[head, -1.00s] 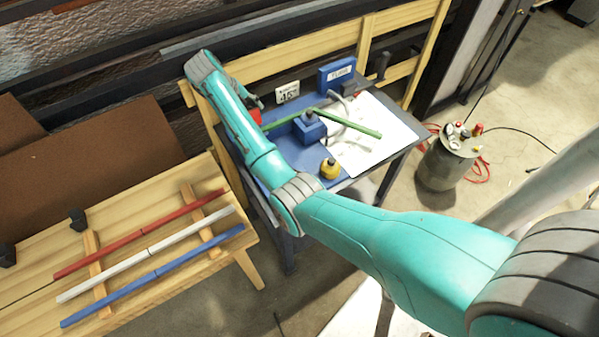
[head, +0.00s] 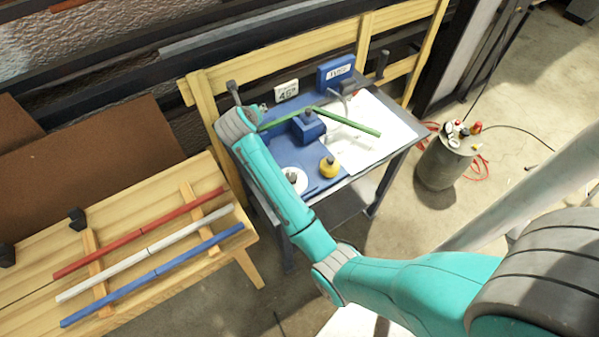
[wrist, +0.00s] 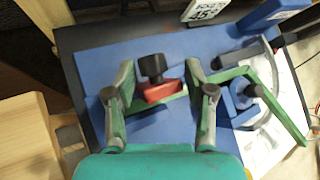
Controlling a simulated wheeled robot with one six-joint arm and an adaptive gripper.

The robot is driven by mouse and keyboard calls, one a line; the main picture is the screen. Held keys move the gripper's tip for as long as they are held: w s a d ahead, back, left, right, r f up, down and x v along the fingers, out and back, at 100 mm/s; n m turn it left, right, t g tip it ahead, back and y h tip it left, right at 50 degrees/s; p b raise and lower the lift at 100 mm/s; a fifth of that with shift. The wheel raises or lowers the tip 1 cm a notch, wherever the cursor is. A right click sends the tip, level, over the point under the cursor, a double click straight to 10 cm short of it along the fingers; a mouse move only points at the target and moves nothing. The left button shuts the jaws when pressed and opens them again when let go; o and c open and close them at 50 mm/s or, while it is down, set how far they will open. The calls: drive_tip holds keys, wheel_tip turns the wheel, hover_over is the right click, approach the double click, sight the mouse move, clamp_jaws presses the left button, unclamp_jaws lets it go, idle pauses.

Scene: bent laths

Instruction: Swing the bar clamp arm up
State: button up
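In the wrist view, a red clamp piece (wrist: 163,92) with a black knob (wrist: 152,66) lies low over the left end of the green lath (wrist: 225,75). I take it to be the bar clamp arm. My gripper (wrist: 160,70) is open; its grey fingers stand apart on either side of the knob and red piece, with gaps visible. The green lath also shows in the head view (head: 350,123), bent at a blue block with a dark knob (head: 308,127). In the head view my wrist hides the red piece.
A wooden bench (head: 150,215) with red, white and blue laths stands left. A grey canister (head: 446,163) stands right.

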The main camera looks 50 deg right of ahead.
drive_tip(key=t, duration=0.1)
drive_tip(key=s+m+t+h, duration=0.1)
drive_tip(key=s+f+t+h, duration=0.1)
drive_tip(key=t, duration=0.1)
drive_tip(key=shift+a+m, duration=0.25)
drive_tip(key=shift+m, duration=0.05)
drive_tip(key=shift+s+a+f+m+t+h, duration=0.1)
drive_tip(key=shift+s+f+m+t+h, duration=0.15)
drive_tip(key=shift+t+h, duration=0.35)
drive_tip(key=shift+s+f+m+t+h, duration=0.1)
drive_tip(key=shift+f+m+t+h, duration=0.2)
drive_tip(key=shift+t, duration=0.5)
drive_tip(key=v, duration=1.1)
drive_tip(key=s+r+n+h, duration=0.1)
drive_tip(key=s+n+h, duration=0.1)
drive_tip(key=s, duration=0.5)
drive_tip(key=s+d+r+n+h, duration=0.1)
drive_tip(key=s+r+n+h, duration=0.1)
drive_tip(key=s, duration=0.5)
drive_tip(key=shift+s+r+n, duration=0.15)
drive_tip(key=shift+s+n, duration=0.05)
drive_tip(key=shift+n, duration=0.35)
